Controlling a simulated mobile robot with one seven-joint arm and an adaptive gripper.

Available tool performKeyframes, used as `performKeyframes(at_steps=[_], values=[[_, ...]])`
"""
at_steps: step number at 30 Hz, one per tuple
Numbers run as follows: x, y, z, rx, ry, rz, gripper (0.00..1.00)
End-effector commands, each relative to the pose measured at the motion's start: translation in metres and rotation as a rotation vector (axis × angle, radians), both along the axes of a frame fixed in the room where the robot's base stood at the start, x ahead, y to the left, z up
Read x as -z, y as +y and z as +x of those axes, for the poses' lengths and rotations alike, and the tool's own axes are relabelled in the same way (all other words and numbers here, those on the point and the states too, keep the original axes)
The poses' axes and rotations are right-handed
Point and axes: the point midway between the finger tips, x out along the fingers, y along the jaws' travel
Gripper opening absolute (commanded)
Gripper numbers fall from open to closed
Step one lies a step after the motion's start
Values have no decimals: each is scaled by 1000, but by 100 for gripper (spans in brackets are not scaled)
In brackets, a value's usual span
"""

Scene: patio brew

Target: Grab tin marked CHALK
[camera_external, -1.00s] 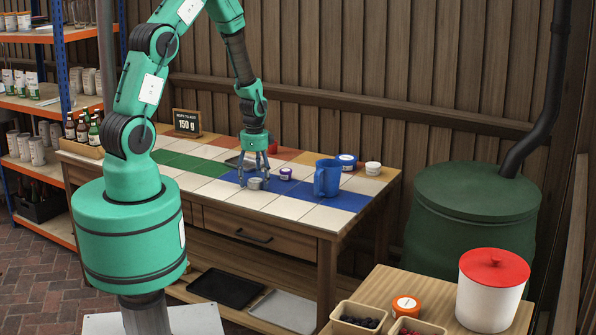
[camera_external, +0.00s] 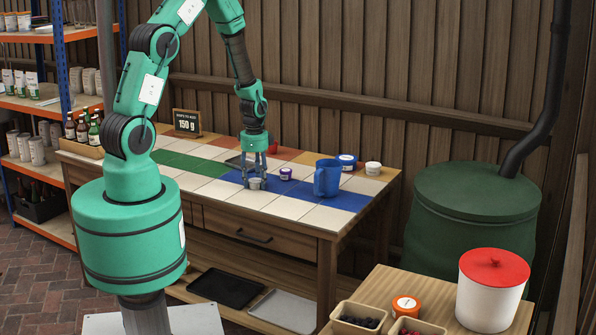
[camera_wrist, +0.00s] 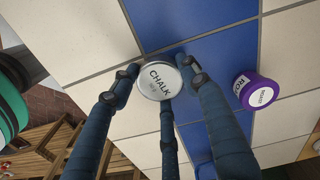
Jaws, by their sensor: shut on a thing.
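The tin marked CHALK (camera_wrist: 159,80) is a small round silver tin with a pale lid and dark lettering. It stands on the tiled table, on or beside the blue tiles, and shows in the external view (camera_external: 256,184) between my fingertips. My gripper (camera_external: 256,178) points down with its three blue fingers shut around the tin's side. In the wrist view my gripper (camera_wrist: 158,85) has fingers touching the tin from left, right and below. The label faces the wrist camera and is not covered.
A purple jar (camera_wrist: 258,91) stands close to the right of the tin. A price sign (camera_external: 187,122) stands at the back. The near white tiles (camera_external: 225,198) are clear.

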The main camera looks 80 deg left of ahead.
Motion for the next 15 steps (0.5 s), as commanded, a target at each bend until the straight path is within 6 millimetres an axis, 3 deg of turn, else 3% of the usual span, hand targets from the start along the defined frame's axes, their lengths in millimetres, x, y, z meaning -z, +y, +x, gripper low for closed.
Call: performKeyframes(at_steps=[8, 15], values=[[-1, 0, 0, 0, 0, 0, 18], [-14, 0, 0, 0, -1, 1, 18]])
